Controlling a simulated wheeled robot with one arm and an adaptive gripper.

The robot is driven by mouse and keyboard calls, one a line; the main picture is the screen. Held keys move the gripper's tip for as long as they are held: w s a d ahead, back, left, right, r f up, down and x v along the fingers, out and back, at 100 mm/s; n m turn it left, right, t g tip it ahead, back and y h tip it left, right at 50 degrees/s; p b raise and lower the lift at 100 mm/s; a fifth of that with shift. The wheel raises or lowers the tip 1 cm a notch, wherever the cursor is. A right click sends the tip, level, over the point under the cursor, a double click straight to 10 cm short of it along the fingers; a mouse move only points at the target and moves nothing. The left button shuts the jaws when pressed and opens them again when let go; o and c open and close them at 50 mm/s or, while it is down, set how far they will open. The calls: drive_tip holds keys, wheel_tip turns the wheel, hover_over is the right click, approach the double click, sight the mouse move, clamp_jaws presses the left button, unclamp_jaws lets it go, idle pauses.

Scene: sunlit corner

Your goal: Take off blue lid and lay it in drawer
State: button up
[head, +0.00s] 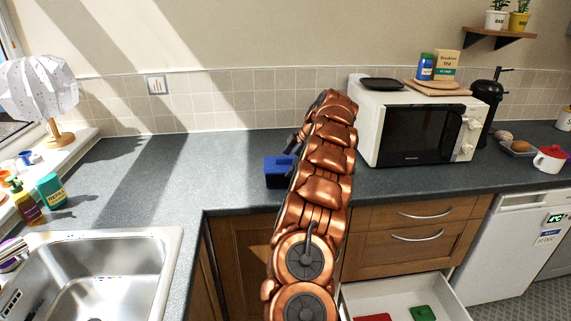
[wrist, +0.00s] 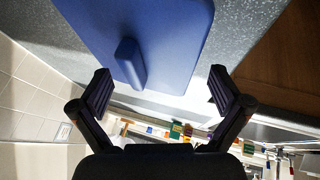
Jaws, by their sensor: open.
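The blue lid (head: 276,171) is on the worktop's front part in the head view, partly hidden by my arm. It looks like a blue block there, and I cannot tell what is under it. In the wrist view the blue lid (wrist: 175,35) fills the top, with a raised bar handle (wrist: 130,62). My gripper (wrist: 160,75) is open and empty, its fingers apart on either side of the handle, not visibly touching it. In the head view my gripper is mostly hidden behind my arm. The white drawer (head: 388,296) is open at the bottom right.
A red item (head: 373,317) and a green item (head: 422,313) lie in the drawer. A microwave (head: 412,130) stands right of my arm. A sink (head: 100,275) is at the left. The worktop (head: 225,150) left of the lid is clear.

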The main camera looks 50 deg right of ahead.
sight(288, 167)
drive_tip(key=c, duration=1.2)
drive_tip(key=shift+d+r+b, duration=0.1)
drive_tip(key=shift+r+b, duration=0.35)
drive_tip(key=shift+r, duration=2.7)
drive_tip(key=shift+r+p, duration=0.6)
drive_tip(key=shift+r, duration=1.2)
drive_tip(key=shift+r, duration=0.15)
